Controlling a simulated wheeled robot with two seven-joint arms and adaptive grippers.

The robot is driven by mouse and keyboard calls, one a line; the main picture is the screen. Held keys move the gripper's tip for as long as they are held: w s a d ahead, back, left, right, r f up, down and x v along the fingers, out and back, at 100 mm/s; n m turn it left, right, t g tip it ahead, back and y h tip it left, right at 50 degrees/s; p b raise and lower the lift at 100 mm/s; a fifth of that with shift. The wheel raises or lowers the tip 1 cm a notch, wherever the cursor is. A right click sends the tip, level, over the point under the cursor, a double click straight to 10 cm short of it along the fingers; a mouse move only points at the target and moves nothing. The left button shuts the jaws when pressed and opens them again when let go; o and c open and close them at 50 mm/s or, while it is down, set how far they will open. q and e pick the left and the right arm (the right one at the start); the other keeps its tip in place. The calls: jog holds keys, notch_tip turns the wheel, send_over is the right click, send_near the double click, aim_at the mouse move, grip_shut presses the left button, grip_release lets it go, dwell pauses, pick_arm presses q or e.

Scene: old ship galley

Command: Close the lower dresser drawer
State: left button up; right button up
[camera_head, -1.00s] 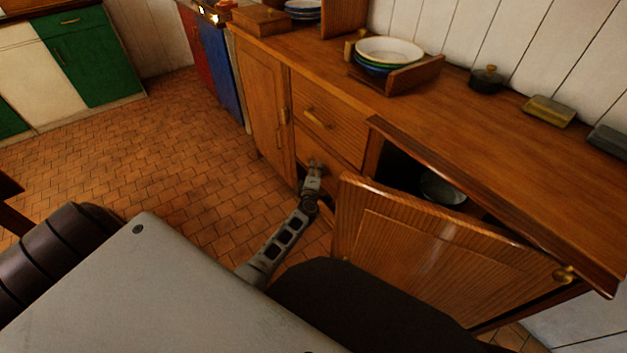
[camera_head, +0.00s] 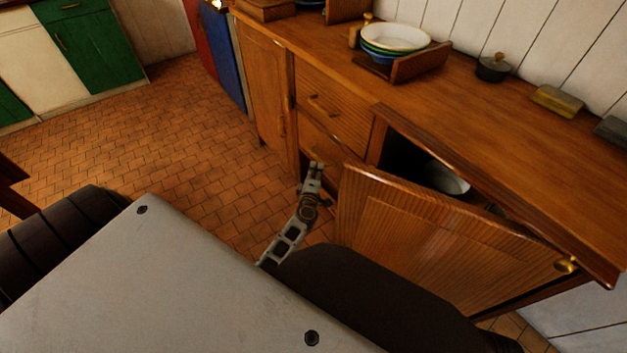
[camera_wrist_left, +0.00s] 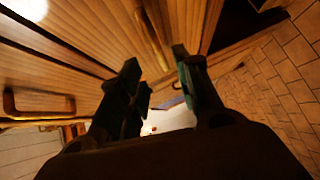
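The wooden dresser's lower drawer (camera_head: 326,148) sits beneath the upper drawer (camera_head: 328,104). How far it stands out is hard to tell. My left gripper (camera_head: 316,166) is at the lower drawer's front, by its handle, and hides part of that front. In the left wrist view, the two dark fingers (camera_wrist_left: 156,66) are apart with a gap between them. A brass bar handle (camera_wrist_left: 154,36) shows just beyond the fingertips, near the gap; contact cannot be told. My right gripper is not in view.
An open dresser door (camera_head: 440,245) swings out right of my left gripper, with a pan (camera_head: 447,179) in the dark cupboard behind it. Stacked bowls (camera_head: 394,40) stand on the dresser top. The tiled floor (camera_head: 180,145) at left is clear.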

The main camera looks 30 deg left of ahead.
pick_arm(q)
jog(key=shift+v, duration=2.15)
